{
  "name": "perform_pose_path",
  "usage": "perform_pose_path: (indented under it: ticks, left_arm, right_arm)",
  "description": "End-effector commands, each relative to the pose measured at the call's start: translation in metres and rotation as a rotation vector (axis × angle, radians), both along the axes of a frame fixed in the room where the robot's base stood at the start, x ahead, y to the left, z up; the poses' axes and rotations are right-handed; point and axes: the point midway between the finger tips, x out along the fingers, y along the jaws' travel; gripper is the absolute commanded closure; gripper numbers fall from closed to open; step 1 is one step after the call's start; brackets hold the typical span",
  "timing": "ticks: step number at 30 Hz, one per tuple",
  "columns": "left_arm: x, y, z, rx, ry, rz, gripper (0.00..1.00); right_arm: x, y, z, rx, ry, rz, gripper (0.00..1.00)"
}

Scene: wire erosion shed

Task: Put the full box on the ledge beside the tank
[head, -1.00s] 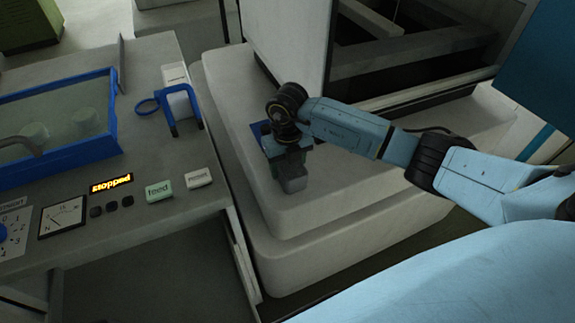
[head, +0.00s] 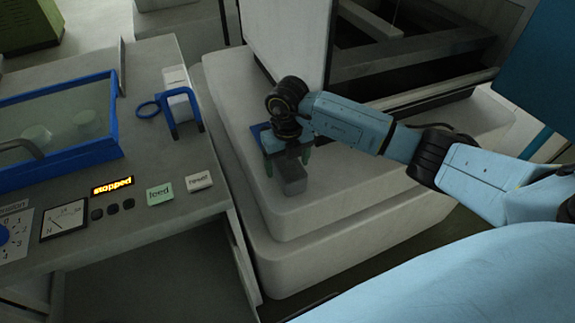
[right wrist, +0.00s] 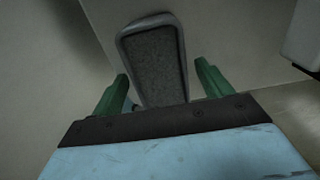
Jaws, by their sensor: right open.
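The full box (head: 293,182) is a small grey open box filled to near its rim with dark grainy matter. It stands on the pale ledge (head: 340,195) beside the tank (head: 415,62). My right gripper (head: 287,163) is over the box with its green fingers spread apart, one to each side. In the right wrist view the box (right wrist: 155,65) shows between and beyond the open fingers (right wrist: 162,73), with a gap visible at each side. My left gripper is not in view.
On the left, a grey bench (head: 150,215) carries a blue-framed glass cover (head: 62,128), a blue hoop (head: 182,118), a "stopped" display (head: 112,187) and feed and reset labels. The ledge's front is clear.

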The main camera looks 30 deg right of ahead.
Motion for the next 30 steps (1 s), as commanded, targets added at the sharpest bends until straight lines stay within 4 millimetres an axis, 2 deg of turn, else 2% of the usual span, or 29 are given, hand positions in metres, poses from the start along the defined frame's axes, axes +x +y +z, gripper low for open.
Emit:
perform_pose_path:
  ticks: [1,6,12,18,30]
  left_arm:
    - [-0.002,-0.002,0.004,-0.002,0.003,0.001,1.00]
    - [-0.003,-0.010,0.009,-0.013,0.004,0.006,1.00]
    - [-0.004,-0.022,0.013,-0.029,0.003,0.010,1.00]
    - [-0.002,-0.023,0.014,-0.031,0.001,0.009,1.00]
    - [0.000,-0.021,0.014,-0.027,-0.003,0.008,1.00]
  right_arm:
    - [0.001,-0.001,0.014,-0.001,-0.006,0.000,0.22]
    - [0.001,-0.001,0.052,0.000,-0.005,0.000,0.22]
    - [0.001,0.000,0.086,-0.001,-0.004,-0.001,0.22]
    - [0.000,0.000,0.099,-0.001,-0.001,-0.001,0.22]
    - [0.000,0.002,0.099,0.008,0.000,0.003,0.22]
